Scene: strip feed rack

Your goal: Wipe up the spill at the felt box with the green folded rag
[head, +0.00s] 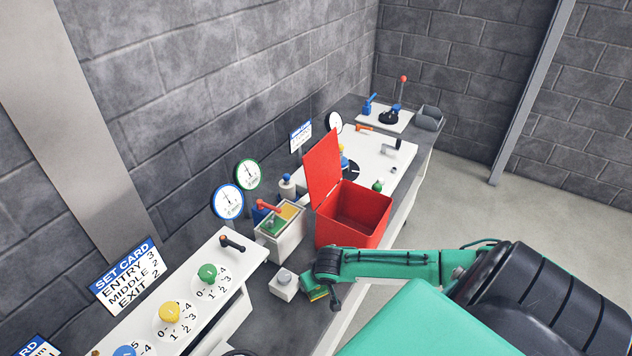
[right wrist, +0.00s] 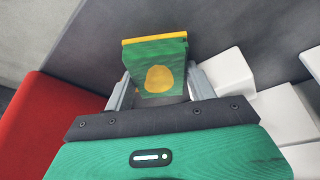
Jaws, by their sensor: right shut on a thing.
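My right gripper (head: 326,285) is over the dark bench, in front of the open red box and beside a small white block. It is shut on the green folded rag (head: 317,294). In the right wrist view the rag (right wrist: 160,55) sits between the fingers of the gripper (right wrist: 161,90); it has a yellow edge and a round yellow patch on its face. A dark grey box (head: 429,118), which may be the felt box, stands at the far end of the bench. I cannot make out a spill. My left gripper is not in view.
The red box (head: 352,222) has its lid raised. A white block with a grey button (head: 283,285) is left of the gripper. A white panel with coloured knobs (head: 190,305) lies nearer. A bin with a red lever (head: 280,232) stands behind. Floor at right is clear.

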